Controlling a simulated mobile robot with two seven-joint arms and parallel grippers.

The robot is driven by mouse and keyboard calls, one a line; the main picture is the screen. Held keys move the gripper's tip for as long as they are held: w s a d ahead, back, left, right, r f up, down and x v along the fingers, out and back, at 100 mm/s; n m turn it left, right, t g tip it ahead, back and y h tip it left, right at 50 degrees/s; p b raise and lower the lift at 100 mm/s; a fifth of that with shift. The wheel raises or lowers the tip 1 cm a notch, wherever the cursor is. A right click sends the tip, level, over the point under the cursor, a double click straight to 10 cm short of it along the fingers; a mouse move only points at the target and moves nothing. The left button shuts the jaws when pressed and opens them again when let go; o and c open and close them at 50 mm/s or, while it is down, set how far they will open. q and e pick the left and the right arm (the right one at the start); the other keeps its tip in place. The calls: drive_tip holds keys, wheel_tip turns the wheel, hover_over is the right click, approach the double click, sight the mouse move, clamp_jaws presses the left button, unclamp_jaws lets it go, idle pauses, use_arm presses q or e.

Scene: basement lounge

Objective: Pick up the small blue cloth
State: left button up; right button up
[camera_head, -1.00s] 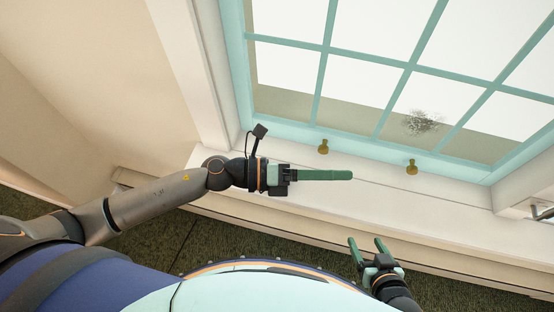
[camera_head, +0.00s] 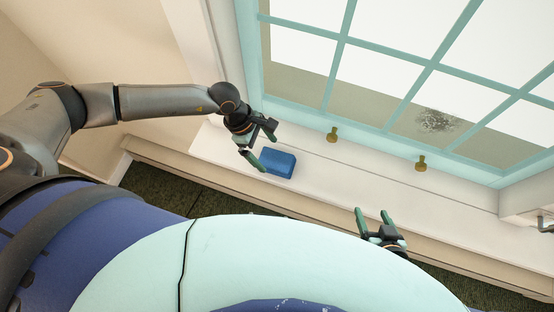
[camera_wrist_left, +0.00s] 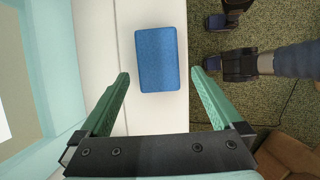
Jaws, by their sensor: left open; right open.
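The small blue cloth (camera_head: 278,163) is a folded, block-like rectangle lying on the white window sill (camera_head: 330,185). My left gripper (camera_head: 260,147) is open beside the cloth's left end in the head view. In the left wrist view the cloth (camera_wrist_left: 157,59) lies ahead of the open green fingers (camera_wrist_left: 160,80), roughly centred between them. I cannot tell how high the fingers are above the sill. My right gripper (camera_head: 373,215) is open and empty near the sill's front edge, to the right of the cloth.
A window with a pale teal frame (camera_head: 300,110) rises behind the sill. Two brass knobs (camera_head: 332,134) (camera_head: 421,163) stand on its lower edge. The sill right of the cloth is clear. Dark green carpet (camera_head: 150,185) lies below, and a brown piece of furniture (camera_wrist_left: 288,158) shows in the wrist view.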

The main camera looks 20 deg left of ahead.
sight(276, 160)
use_arm(q)
drive_tip(key=x, duration=0.2)
drive_tip(key=d+x, duration=0.1)
drive_tip(key=x, duration=0.1)
drive_tip(key=shift+w+d+f, duration=0.1)
drive_tip(key=shift+d+f, duration=0.25)
drive_tip(key=shift+f, duration=0.3)
drive_tip(key=shift+f, duration=0.15)
drive_tip(key=shift+c, duration=0.2)
drive_tip(key=c, duration=1.1)
